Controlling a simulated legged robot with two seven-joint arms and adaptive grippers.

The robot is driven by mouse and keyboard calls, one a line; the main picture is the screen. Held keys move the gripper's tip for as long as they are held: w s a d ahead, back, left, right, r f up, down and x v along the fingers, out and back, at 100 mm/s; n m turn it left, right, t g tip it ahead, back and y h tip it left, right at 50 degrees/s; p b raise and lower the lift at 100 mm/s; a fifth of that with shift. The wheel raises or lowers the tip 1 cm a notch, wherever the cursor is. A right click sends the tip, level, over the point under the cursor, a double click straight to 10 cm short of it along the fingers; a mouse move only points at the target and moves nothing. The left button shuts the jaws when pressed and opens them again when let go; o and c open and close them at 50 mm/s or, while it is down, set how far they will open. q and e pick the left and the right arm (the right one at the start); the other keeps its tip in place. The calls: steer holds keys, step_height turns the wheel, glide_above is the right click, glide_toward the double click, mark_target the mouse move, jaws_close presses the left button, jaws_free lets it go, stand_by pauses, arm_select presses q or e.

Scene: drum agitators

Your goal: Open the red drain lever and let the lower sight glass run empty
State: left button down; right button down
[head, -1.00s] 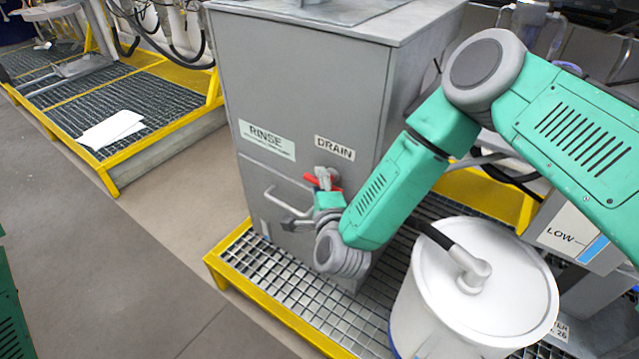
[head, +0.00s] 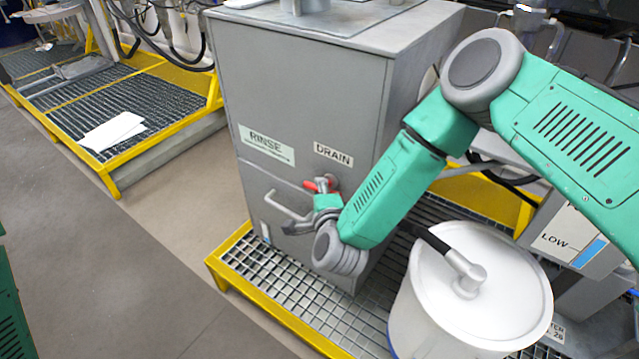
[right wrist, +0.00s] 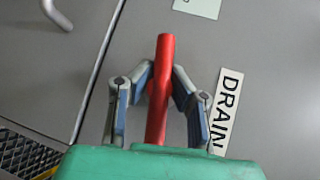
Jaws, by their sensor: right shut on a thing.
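The red drain lever (head: 311,185) is on the front of the grey tank, just below the DRAIN label (head: 333,155). It also shows in the right wrist view (right wrist: 160,110) as a straight red bar. My right gripper (right wrist: 163,78) is shut on the lever, with one finger on each side. In the head view my right gripper (head: 322,192) partly hides the lever and its valve. A gauge panel marked LOW (head: 568,240) with a blue strip (head: 589,253) stands at the right, partly behind my right arm. My left gripper is not in view.
A grey bar handle (head: 285,207) sticks out of the tank left of my right gripper. A white lidded bucket (head: 500,290) with a black hose stands on the yellow-edged grating (head: 290,285) below my arm. Open floor lies to the left.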

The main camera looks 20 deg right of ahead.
steer(key=n+g+p, duration=0.1)
steer(key=g+p, duration=0.1)
steer(key=p, duration=0.1)
steer(key=n+g+h+p, duration=0.1)
steer(key=p, duration=0.2)
steer(key=shift+s+r+n+g, duration=0.1)
steer(key=shift+s+n+g, duration=0.05)
steer(key=shift+n+g, duration=0.25)
steer(key=n+g+h+p, duration=0.1)
steer(key=g+p, duration=0.1)
steer(key=shift+a+n+p, duration=0.1)
steer(key=shift+n+p, duration=0.2)
steer(key=shift+p, duration=0.1)
steer(key=shift+f+n+g+h+p, duration=0.3)
steer(key=shift+g+h, duration=0.2)
steer(key=shift+g, duration=0.4)
steer(key=shift+s+n+g+h, duration=0.1)
steer(key=shift+n+g+h, duration=0.3)
steer(key=shift+g, duration=0.2)
steer(key=shift+f+n+g+h+b, duration=0.1)
steer(key=shift+n+g+h+b, duration=0.75)
steer(key=shift+g, duration=0.25)
steer(key=c, duration=1.5)
jaws_free()
